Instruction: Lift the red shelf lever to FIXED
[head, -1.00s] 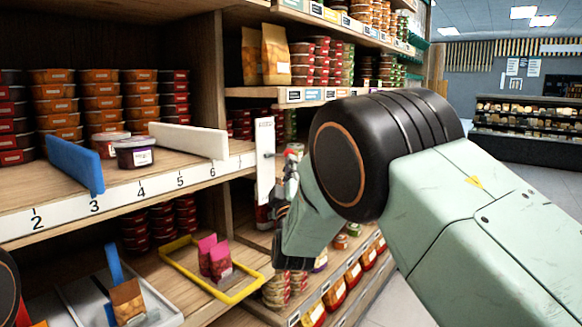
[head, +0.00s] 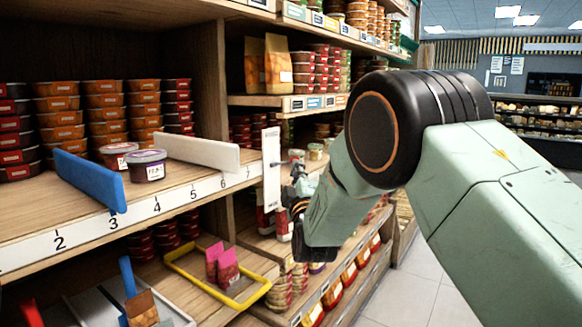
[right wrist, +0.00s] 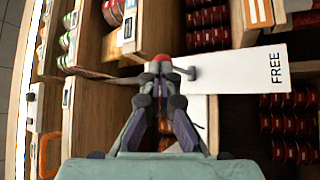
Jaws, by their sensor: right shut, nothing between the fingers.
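The shelf lever shows its red knob (right wrist: 161,58) in the right wrist view, at the tips of my right gripper (right wrist: 160,76). A grey pivot joins its side to a white plate (right wrist: 237,70) marked FREE. In the head view the white plate (head: 271,168) stands upright at the shelf's right end. My right gripper (head: 297,175) is just right of it, shut and with nothing held. The fingertips are at or very near the knob; I cannot tell whether they touch. The FIXED mark is not seen. My left gripper is not in view.
The numbered shelf (head: 120,228) holds a blue divider (head: 90,180), a white divider (head: 200,152) and several stacked tubs (head: 110,100). A yellow tray (head: 215,288) sits below. Shelf walls and stocked shelves crowd the right gripper; open floor (head: 395,290) lies right.

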